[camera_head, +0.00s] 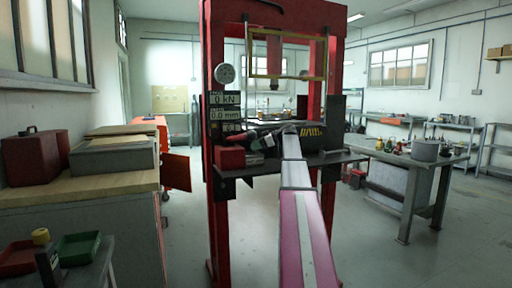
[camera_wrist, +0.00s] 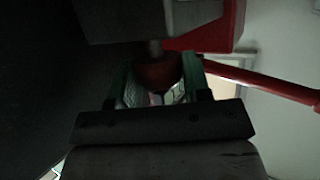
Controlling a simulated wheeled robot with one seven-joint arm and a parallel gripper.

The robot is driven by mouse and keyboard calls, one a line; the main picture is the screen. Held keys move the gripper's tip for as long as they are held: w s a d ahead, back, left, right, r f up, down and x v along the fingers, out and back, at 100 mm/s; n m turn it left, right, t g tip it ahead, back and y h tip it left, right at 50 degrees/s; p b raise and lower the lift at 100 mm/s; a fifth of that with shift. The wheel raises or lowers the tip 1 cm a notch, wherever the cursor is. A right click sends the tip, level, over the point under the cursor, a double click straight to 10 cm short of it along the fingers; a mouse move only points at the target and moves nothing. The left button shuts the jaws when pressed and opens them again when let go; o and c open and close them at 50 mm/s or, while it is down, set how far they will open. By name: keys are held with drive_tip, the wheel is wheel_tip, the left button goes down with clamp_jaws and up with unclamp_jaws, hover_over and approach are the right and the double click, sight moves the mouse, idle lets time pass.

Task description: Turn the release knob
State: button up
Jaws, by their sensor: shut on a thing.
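The release knob (camera_wrist: 157,76) is a dark red, rounded knob on a short stem, in the middle of the dim wrist view. My gripper (camera_wrist: 160,92) is shut on it, with one greenish finger on each side. A grey block (camera_wrist: 150,20) lies just beyond the knob. In the head view my arm reaches to the red press (camera_head: 213,180), and my gripper (camera_head: 256,142) is at its left side, near the red box (camera_head: 231,157). The knob cannot be made out in the head view.
A red rod (camera_wrist: 265,82) runs to the right of my gripper. The press has a round gauge (camera_head: 224,73), a display (camera_head: 224,107) and a dark table plate (camera_head: 340,158). A workbench (camera_head: 400,158) stands right, a wooden-topped cabinet (camera_head: 90,187) left. Floor between is clear.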

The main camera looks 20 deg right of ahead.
drive_tip(key=shift+n+g+y, duration=0.3)
drive_tip(key=shift+n+g, duration=0.2)
drive_tip(key=o, duration=0.9)
drive_tip(key=shift+o, duration=0.2)
drive_tip(key=v, duration=1)
drive_tip(key=shift+d+r, duration=0.25)
drive_tip(key=shift+d, duration=0.05)
drive_tip(key=shift+s, duration=0.15)
